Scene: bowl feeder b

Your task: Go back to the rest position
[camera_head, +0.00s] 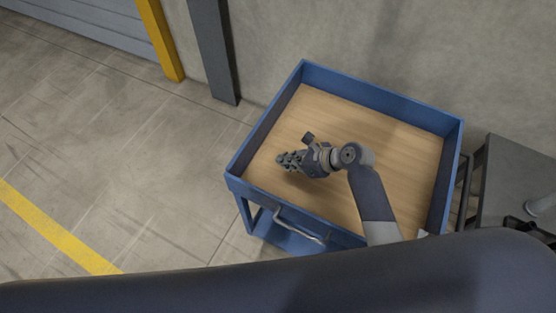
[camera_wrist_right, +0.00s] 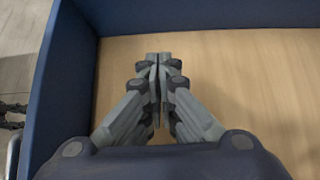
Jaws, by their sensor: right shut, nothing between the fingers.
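My right gripper (camera_head: 281,161) is over the wooden top of a blue cart (camera_head: 375,97), on the left half of the tray area. In the right wrist view the right gripper (camera_wrist_right: 159,60) has its fingertips together with nothing between them. Bare wood shows around the fingers, and the cart's blue wall (camera_wrist_right: 215,15) runs behind and along the left. My right arm reaches in from the bottom of the head view. My left gripper is not in either view.
The cart has raised blue edges and a metal handle (camera_head: 300,226) at its front. A dark table (camera_head: 510,180) stands close on the right. A grey post (camera_head: 213,50) and a yellow post (camera_head: 160,40) stand behind left. The floor (camera_head: 120,150) at left is clear.

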